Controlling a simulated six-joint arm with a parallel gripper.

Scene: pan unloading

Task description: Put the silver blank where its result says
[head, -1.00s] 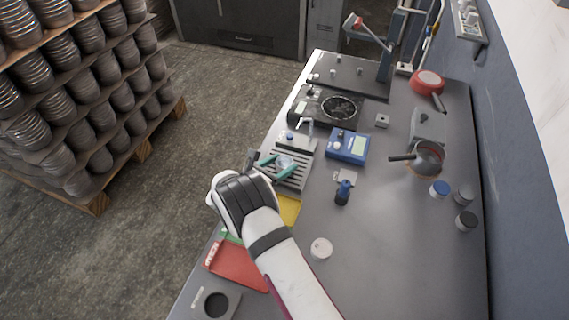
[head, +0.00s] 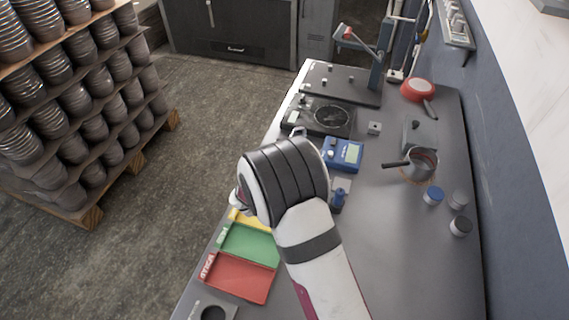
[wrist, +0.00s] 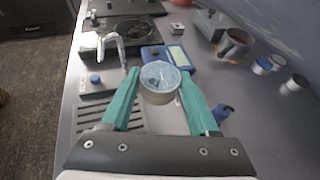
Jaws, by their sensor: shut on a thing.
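In the wrist view, the teal fingers of my gripper (wrist: 160,90) are shut on the silver blank (wrist: 160,76), a short round piece with a pale, glassy-looking top. It is held above the bench, in front of the blue meter (wrist: 168,56). In the head view my wrist hides the fingers and the blank. The blue meter (head: 343,154) has a pale display whose reading is too small to tell. A yellow tray (head: 249,221), a green tray (head: 250,243) and a red tray (head: 238,277) lie at the near left edge; their labels are not clearly legible.
The right front bench is clear.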

